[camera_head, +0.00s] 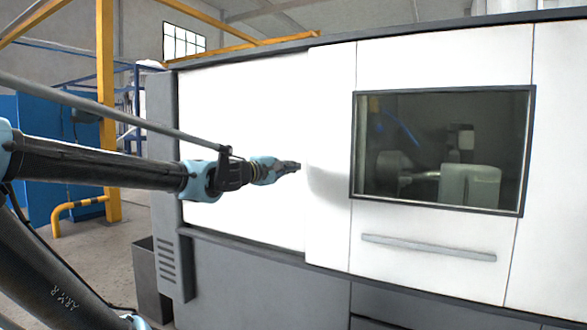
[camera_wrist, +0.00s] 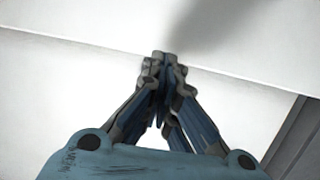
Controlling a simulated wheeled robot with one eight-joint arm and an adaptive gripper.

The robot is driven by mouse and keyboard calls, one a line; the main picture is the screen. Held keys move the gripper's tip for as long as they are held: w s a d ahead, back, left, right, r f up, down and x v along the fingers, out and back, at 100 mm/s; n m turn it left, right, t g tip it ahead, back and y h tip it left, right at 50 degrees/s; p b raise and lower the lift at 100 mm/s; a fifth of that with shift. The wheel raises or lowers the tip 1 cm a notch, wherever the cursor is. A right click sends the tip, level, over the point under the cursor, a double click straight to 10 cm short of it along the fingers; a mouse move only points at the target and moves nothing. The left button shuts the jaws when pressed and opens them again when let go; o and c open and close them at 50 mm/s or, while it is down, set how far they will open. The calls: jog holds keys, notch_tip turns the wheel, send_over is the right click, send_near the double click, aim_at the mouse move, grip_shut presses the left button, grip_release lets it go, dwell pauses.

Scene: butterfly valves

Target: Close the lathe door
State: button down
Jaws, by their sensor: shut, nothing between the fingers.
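The lathe door (camera_head: 430,65) is a white panel with a dark-framed window (camera_head: 440,150) and a long grey handle bar (camera_head: 428,248) below it. Its left edge stands out from the white side panel (camera_head: 240,110) of the machine. My gripper (camera_head: 297,166) is shut and empty, with its fingertips at that left edge about mid-height. In the wrist view the fingertips (camera_wrist: 160,62) overlap the edge line between the door face (camera_wrist: 80,20) and the side panel (camera_wrist: 50,100). I cannot tell whether they touch the door.
Machine parts show dimly through the window. The machine's grey base (camera_head: 260,275) runs below the panels. A dark bin (camera_head: 150,275) stands at its left corner.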

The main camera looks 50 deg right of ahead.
aim_at(318, 139)
jog(key=w+r+m+g+y, duration=0.3)
jog(key=w+r+m+g, duration=0.45)
jog(key=w, duration=0.75)
jog(key=shift+n+g, duration=0.65)
jog(key=shift+g, duration=0.2)
jog(key=x, duration=0.3)
jog(key=r+x, duration=0.1)
jog(key=x, duration=0.6)
jog(key=shift+s+d+r, duration=0.3)
jog(key=shift+r, duration=0.05)
jog(key=shift+s+d, duration=0.1)
jog(key=shift+s, duration=1.05)
jog(key=shift+s+d, duration=0.2)
jog(key=shift+s, duration=0.45)
jog(key=shift+s+d, duration=0.35)
jog(key=shift+s, duration=1.05)
jog(key=shift+s+d, duration=0.35)
jog(key=shift+s, duration=1.05)
jog(key=shift+s+d, duration=0.35)
jog(key=shift+s, duration=1.1)
